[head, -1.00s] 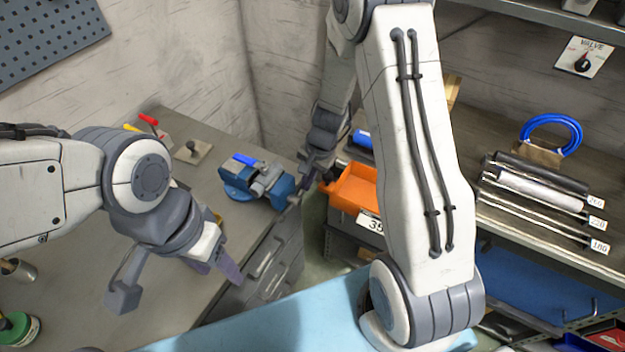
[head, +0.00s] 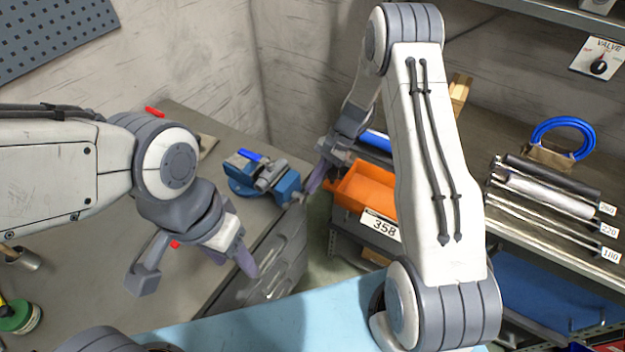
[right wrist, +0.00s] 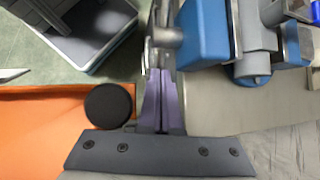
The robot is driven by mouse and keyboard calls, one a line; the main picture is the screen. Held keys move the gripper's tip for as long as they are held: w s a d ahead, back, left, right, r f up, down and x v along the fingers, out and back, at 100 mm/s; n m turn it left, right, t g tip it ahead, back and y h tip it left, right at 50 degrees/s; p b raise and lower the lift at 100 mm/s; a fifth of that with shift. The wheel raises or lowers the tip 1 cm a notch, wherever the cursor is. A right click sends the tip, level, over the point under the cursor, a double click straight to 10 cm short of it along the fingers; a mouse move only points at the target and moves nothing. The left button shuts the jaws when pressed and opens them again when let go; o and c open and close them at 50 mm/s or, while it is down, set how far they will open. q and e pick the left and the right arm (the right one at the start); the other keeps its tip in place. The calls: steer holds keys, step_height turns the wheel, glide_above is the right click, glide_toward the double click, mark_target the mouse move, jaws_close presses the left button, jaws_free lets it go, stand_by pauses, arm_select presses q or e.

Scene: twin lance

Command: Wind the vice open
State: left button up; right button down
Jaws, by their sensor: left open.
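The blue vice (head: 241,184) is on the grey workbench near its right end. Its grey screw and slide show, and its blue body is also at the top of the right wrist view (right wrist: 203,35). A thin grey handle bar (right wrist: 153,22) runs past the screw end there. My right gripper (head: 316,180) is at the screw end of the vice. In the right wrist view, its purple fingers (right wrist: 162,98) are close together in line with the bar and look shut on it; the contact is partly hidden. My left gripper (head: 200,272) is open and empty above the bench, left of the vice.
An orange bin (head: 366,190) stands just right of my right gripper, over a 358 label. Shelves with rods (head: 545,190) and a blue coil (head: 562,130) are further right. A green-edged roll (head: 20,318) lies at the bench's left.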

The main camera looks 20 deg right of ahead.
steer(key=shift+f+g+y+b, duration=0.35)
steer(key=shift+f+g+y, duration=0.1)
steer(key=shift+y, duration=0.15)
stand_by(0.3)
